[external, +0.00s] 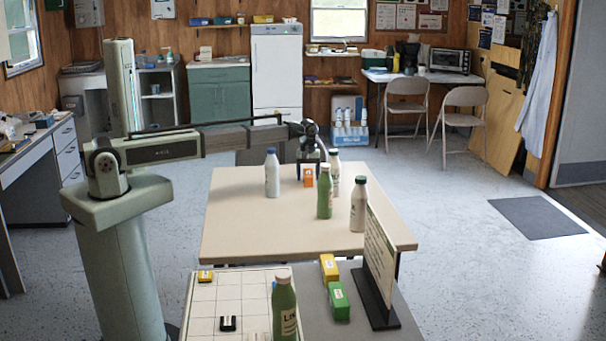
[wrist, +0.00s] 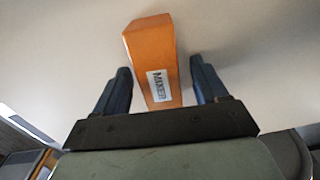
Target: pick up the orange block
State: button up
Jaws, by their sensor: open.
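The orange block (external: 308,178) stands on the far part of the beige table (external: 240,232), among several bottles. In the wrist view the orange block (wrist: 152,62) carries a white label reading "MIXER". My gripper (external: 308,168) is at the block in the external view. In the wrist view my gripper (wrist: 163,82) is open, with one dark finger on each side of the block's near end. A gap shows between the block and each finger. The block's far end reaches beyond the fingertips.
A white bottle with a blue cap (external: 272,176) stands left of the block. A green bottle (external: 324,195), a white bottle (external: 335,170) and another white bottle (external: 358,206) stand to its right. The table's front left is clear. A sign (external: 379,256) stands on the nearer grey table.

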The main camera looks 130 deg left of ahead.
jog(key=c, duration=1.1)
jog(key=shift+r, duration=0.15)
